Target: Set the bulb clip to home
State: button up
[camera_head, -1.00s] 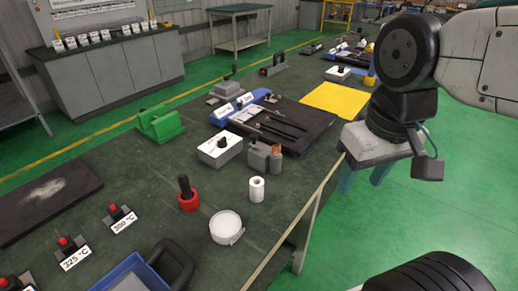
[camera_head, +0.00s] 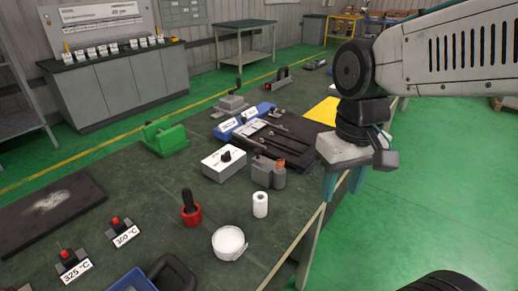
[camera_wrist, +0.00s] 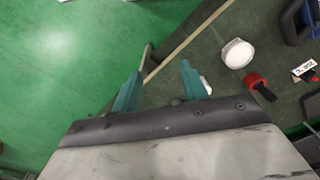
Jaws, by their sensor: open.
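My gripper (camera_head: 343,184) hangs past the table's right edge, over the green floor, with its two teal fingers pointing down. The fingers also show in the wrist view (camera_wrist: 160,88), spread apart with nothing between them. I cannot tell for certain which item is the bulb clip. A small grey block (camera_head: 262,170) stands near the right edge of the table, left of my gripper and apart from it. A little grey bottle with an orange-brown top (camera_head: 279,175) stands against it. Their details are too small to read.
A white box with a black knob (camera_head: 223,164), a white roll (camera_head: 260,204), a white round pot (camera_head: 229,242) and a red-based black handle (camera_head: 191,210) stand nearby on the dark green table (camera_head: 150,215). A black tray (camera_head: 300,130) and yellow sheet (camera_head: 323,111) lie beyond.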

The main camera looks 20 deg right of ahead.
jog(key=w+a+f+n+t, duration=0.1)
jog(key=w+a+f, duration=0.2)
jog(key=w, duration=0.8)
jog(key=w+a+f+n+t, duration=0.1)
jog(key=w+a+f, duration=0.15)
jog(key=w, duration=0.95)
jog(key=t+y, duration=0.1)
jog(key=t, duration=0.1)
send_near(258, 150)
jog(key=shift+t, duration=0.3)
jog(key=x, duration=0.8)
jog(key=shift+s+f, duration=0.1)
jog(key=shift+f, duration=0.2)
grip_shut()
